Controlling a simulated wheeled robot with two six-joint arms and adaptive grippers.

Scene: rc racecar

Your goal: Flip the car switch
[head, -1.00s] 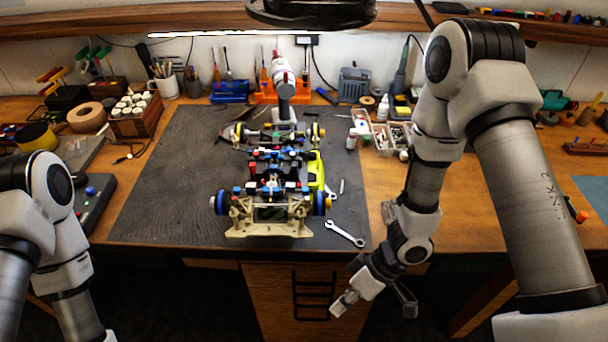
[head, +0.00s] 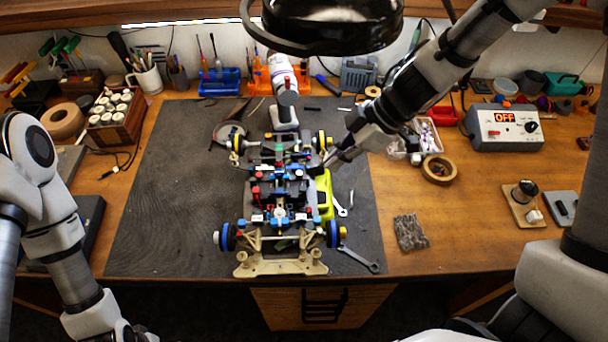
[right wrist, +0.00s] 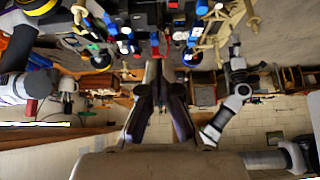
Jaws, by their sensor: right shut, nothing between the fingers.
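The RC car chassis (head: 280,265) stands on the dark mat, its beige end plate toward me. Blue, red and black parts fill its middle, with blue-rimmed wheels at the near corners and a lime-green part (head: 324,194) on its right side. It also shows at the top of the right wrist view (right wrist: 207,35). I cannot make out which small part is the car switch. My right gripper (head: 331,161) is shut and empty, its tips beside the car's right side toward the far end; I cannot tell whether they touch. My left arm is at the lower left, its gripper out of frame.
A grey box with a lit OFF sign (head: 504,127) stands at the right. Wrenches (head: 360,259), a tape roll (head: 439,169) and a parts tray (head: 428,138) lie right of the car. A black lamp (head: 330,22) hangs overhead. The mat's left side (head: 165,210) is clear.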

